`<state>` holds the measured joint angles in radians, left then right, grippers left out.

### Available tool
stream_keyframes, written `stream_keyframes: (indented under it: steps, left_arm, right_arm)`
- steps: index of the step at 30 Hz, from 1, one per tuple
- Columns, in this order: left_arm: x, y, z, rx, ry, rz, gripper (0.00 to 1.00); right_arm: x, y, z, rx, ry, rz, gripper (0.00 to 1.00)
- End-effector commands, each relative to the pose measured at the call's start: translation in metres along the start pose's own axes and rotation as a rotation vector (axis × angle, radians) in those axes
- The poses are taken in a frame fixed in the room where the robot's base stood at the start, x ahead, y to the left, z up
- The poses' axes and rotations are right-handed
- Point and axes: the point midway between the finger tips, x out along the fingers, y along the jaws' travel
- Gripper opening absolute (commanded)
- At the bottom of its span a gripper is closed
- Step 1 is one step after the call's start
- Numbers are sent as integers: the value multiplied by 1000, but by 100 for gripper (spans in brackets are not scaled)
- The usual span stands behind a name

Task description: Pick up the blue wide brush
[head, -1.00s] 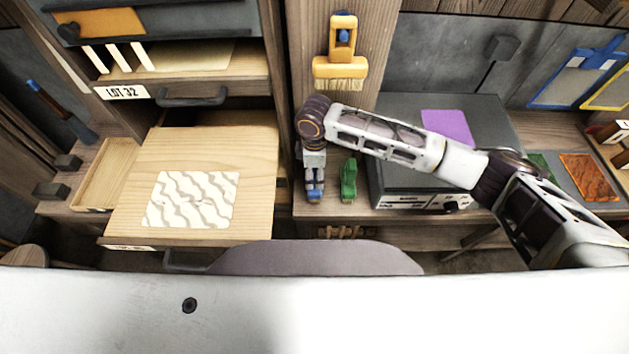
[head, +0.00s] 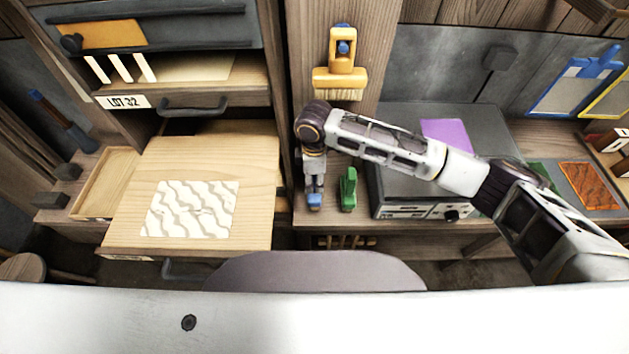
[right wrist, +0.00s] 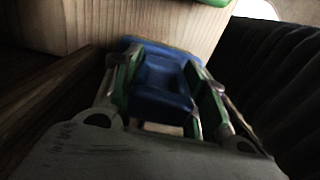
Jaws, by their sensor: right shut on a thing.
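The blue wide brush (head: 314,200) is at the front of the wooden bench, mostly hidden under my right gripper in the head view. My right gripper (head: 314,186) points down at it from above. In the right wrist view the two fingers (right wrist: 166,88) lie on either side of the blue brush body (right wrist: 160,100) and are shut on it. I cannot tell whether the brush touches the bench. My left gripper is not in view.
A green object (head: 348,188) stands close to the right of my right gripper. A yellow brush (head: 340,78) hangs on the post behind. A grey box (head: 400,190) is further right. At left, an open drawer board (head: 200,158) carries a white wavy mould (head: 190,210).

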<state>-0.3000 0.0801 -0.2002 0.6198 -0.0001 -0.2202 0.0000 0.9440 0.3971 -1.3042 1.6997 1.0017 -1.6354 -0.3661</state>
Motion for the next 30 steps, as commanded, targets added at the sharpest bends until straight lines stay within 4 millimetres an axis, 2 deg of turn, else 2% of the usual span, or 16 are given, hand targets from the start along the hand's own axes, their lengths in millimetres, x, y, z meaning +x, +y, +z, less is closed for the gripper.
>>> stream_keyframes:
  steps: [5,14,30]
  left_arm:
    - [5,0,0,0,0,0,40]
    - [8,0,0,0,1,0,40]
    - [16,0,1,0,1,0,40]
  right_arm:
    - [-23,0,-1,-1,3,2,0]
    - [-21,-43,-1,-3,2,-1,0]
    - [-21,-136,0,-3,1,-2,0]
